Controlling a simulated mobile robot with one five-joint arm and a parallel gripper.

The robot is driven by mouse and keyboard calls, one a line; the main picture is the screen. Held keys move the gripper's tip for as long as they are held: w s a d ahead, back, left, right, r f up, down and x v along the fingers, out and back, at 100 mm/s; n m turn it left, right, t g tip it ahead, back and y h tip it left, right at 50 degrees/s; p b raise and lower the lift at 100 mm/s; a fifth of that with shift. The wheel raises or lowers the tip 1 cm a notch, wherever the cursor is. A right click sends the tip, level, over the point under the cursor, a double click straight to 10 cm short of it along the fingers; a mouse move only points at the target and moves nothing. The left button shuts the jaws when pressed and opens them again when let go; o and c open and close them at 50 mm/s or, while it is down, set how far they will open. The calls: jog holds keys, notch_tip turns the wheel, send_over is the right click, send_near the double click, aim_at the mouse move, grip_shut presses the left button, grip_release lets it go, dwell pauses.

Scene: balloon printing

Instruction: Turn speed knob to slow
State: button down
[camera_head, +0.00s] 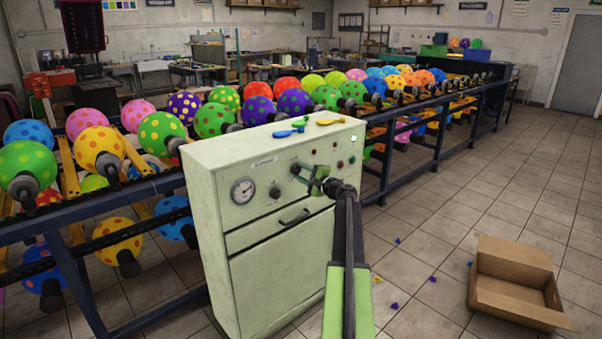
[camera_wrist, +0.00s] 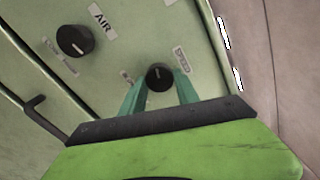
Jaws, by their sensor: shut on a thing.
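The speed knob (camera_wrist: 159,76) is a round black knob on the pale green control cabinet (camera_head: 205,190). A small label beside it in the wrist view reads SPEED, and its light pointer mark runs roughly up and down there. My gripper (camera_wrist: 160,84) has its two teal fingers on either side of this knob, shut on it. In the head view my gripper (camera_head: 304,172) reaches the upper front panel of the cabinet and partly hides the knob area.
Another black knob (camera_wrist: 74,40), labelled AIR, sits to the left in the wrist view. A pressure gauge (camera_head: 243,190) and a drawer handle (camera_head: 294,217) are on the cabinet front. Balloon racks stand behind. An open cardboard box (camera_head: 512,283) lies on the floor at right.

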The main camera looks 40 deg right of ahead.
jog(key=n, duration=0.6)
jog(key=shift+n, duration=0.3)
jog(key=n, duration=0.6)
dwell(0.4)
jog(key=c, duration=0.9)
grip_release()
jog(key=shift+r, duration=0.1)
jog(key=s+a, duration=0.1)
jog(key=s, duration=1.6)
jog(key=shift+s+a, duration=0.15)
jog(key=shift+s, duration=0.1)
